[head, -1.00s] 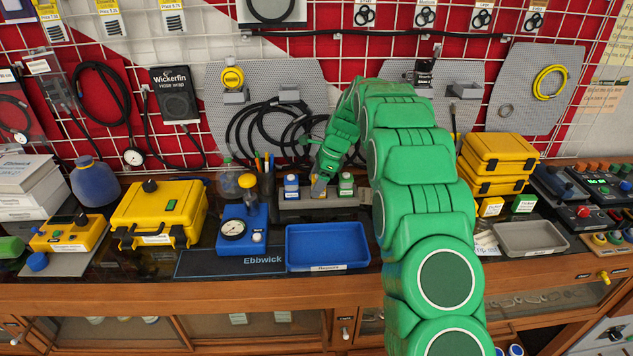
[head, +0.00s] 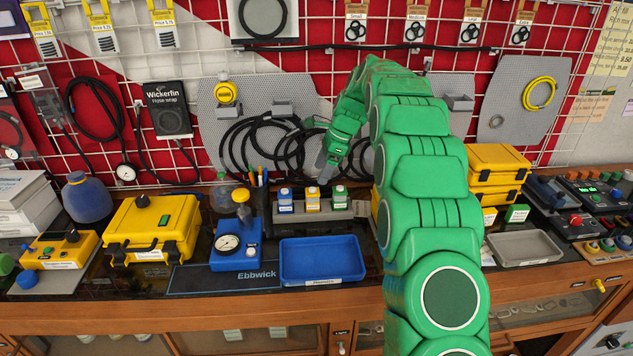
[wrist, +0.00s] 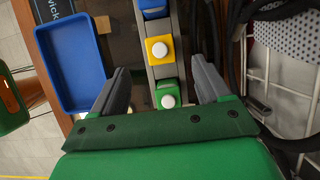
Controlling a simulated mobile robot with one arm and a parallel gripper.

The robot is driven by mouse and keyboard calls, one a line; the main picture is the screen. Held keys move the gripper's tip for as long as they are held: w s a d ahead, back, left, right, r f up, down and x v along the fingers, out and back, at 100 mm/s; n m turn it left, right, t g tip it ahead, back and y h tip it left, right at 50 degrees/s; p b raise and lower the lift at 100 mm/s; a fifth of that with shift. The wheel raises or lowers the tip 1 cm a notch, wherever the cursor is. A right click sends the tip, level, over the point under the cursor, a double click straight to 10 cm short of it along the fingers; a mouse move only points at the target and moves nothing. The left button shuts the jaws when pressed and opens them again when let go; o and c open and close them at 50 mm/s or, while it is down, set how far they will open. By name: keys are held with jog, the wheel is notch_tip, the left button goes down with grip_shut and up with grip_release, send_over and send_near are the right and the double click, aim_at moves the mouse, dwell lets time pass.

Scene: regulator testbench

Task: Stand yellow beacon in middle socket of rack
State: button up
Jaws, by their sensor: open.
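The grey rack (head: 300,215) stands at the back of the bench behind the blue tray. The yellow beacon (head: 312,199) stands upright in its middle socket, between the blue beacon (head: 285,200) on the left and the green beacon (head: 340,197) on the right. My gripper (head: 325,176) is above the rack, apart from the beacons. In the wrist view my gripper (wrist: 160,68) is open and empty, with the yellow beacon (wrist: 160,50) and green beacon (wrist: 167,95) showing between and beyond its fingers; the blue beacon (wrist: 153,8) is cut by the top edge.
The blue tray (head: 320,261) is empty in front of the rack. A blue gauge unit (head: 237,244) and a pen cup (head: 258,198) stand left of the rack. Black hoses (head: 262,145) hang behind it. Yellow cases (head: 497,166) are stacked to the right.

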jog(key=s+d+r+n+g+h, duration=0.1)
jog(key=s+r+n, duration=0.4)
jog(key=s, duration=0.9)
jog(key=s+d+r+n+h, duration=0.1)
jog(key=s+r+n, duration=0.35)
jog(key=s, duration=1.05)
jog(key=s+d+f+n+h, duration=0.1)
jog(key=s+n, duration=0.3)
jog(key=s, duration=1)
jog(key=s+d+f+n+h, duration=0.1)
jog(key=s+d+f+n, duration=0.1)
jog(key=s, duration=1.2)
jog(key=shift+s+d+f+n+g+h, duration=0.35)
jog(key=shift+f+n, duration=0.2)
jog(key=shift+n, duration=0.7)
jog(key=shift+w, duration=0.1)
